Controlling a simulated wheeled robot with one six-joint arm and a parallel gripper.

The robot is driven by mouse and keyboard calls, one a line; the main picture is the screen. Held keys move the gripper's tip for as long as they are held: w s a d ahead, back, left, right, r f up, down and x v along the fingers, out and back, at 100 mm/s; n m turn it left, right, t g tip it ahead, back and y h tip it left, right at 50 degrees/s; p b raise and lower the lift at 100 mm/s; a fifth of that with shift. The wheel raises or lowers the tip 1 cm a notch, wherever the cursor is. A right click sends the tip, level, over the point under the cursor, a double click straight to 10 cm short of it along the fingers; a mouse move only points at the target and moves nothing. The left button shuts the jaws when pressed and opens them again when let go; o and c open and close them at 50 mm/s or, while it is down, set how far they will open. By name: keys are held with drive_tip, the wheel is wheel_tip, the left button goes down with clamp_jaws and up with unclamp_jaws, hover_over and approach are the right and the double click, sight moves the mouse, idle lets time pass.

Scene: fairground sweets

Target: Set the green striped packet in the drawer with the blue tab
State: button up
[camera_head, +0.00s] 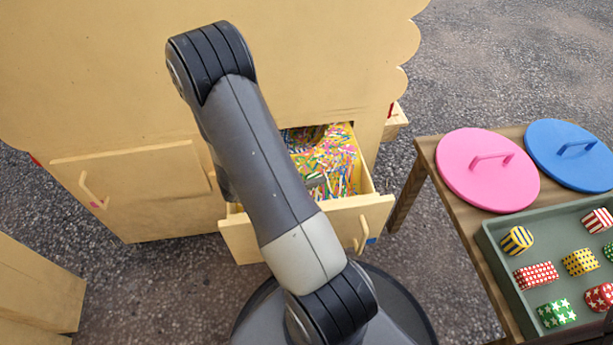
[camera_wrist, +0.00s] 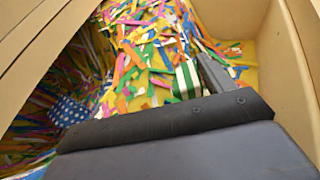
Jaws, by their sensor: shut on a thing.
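The green and white striped packet (camera_wrist: 188,79) is in the wrist view, low inside the open drawer among coloured paper strips. My gripper (camera_wrist: 205,76) is shut on it; one grey finger shows against its right side, and the other finger is not clear. The drawer with the blue tab (camera_head: 262,238) is pulled out under the yellow cabinet, and its tab (camera_head: 371,240) shows by the handle. In the head view my arm crosses the drawer and hides most of my gripper. Whether the packet rests on the strips I cannot tell.
A blue dotted packet (camera_wrist: 68,110) lies among strips at the wrist view's left. A drawer front with a pink tab (camera_head: 130,180) is at left. A table at right bears pink (camera_head: 470,180) and blue (camera_head: 560,160) lids and a green tray (camera_head: 520,290) of several packets.

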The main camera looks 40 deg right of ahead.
sight(307, 176)
drive_tip(key=shift+f+b, duration=0.35)
drive_tip(key=shift+f, duration=1.05)
drive_tip(key=shift+f, duration=0.15)
drive_tip(key=o, duration=0.7)
drive_tip(key=shift+w+a+r, duration=0.1)
drive_tip(key=shift+a+r, duration=0.1)
drive_tip(key=shift+r, duration=0.15)
drive_tip(key=shift+p+v, duration=1.15)
drive_tip(key=shift+v, duration=2.35)
